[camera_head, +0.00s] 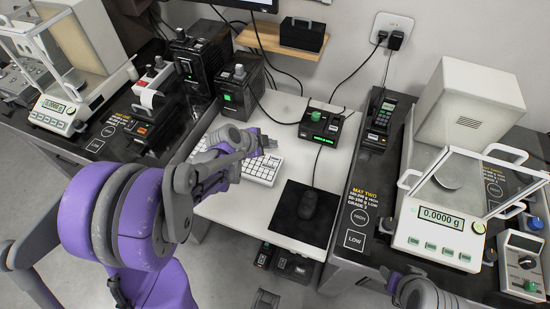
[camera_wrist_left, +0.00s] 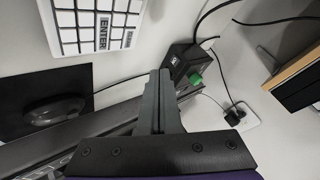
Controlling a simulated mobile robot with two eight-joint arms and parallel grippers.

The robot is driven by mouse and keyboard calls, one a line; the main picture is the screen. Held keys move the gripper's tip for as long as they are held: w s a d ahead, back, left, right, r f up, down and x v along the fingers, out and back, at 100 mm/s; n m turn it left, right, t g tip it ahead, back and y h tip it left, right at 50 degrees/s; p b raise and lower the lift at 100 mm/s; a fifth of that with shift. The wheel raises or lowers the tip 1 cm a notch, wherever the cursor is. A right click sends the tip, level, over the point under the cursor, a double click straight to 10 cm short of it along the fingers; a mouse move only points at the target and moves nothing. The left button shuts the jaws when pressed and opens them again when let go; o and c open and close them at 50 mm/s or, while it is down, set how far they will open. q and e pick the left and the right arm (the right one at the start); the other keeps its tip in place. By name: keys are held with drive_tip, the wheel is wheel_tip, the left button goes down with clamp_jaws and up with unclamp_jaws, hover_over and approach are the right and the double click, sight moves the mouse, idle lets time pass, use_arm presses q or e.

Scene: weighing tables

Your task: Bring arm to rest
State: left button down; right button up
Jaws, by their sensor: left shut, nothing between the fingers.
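My left arm, purple and grey, comes in from the left in the head view and reaches over the white middle table. Its gripper (camera_head: 266,141) is above the table near the white keyboard (camera_head: 262,171). In the left wrist view the two fingers (camera_wrist_left: 158,92) are together with nothing between them. Only a purple and grey part of my right arm shows at the bottom right of the head view; its gripper is out of sight.
A black mouse (camera_head: 308,204) lies on a dark pad (camera_head: 284,222). A black box with a green display (camera_head: 321,126) stands behind the keyboard. Balances stand left (camera_head: 54,113) and right (camera_head: 436,238) on dark tables. A wooden shelf (camera_head: 262,41) juts from the wall.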

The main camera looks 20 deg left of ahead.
idle(0.4)
use_arm(q)
drive_tip(key=s+d+r+n+g+y+p, duration=0.1)
drive_tip(key=s+n, duration=0.3)
drive_tip(key=s, duration=0.4)
drive_tip(key=s+d+r+n+g+y+p, duration=0.1)
drive_tip(key=s+d+r+n, duration=0.2)
drive_tip(key=s, duration=0.5)
drive_tip(key=s+d+r+n+g+y+p, duration=0.1)
drive_tip(key=s+d+r+n, duration=0.2)
drive_tip(key=s+n, duration=0.3)
drive_tip(key=shift+s+r+p, duration=0.4)
drive_tip(key=shift+s+r, duration=0.1)
drive_tip(key=shift+s, duration=0.6)
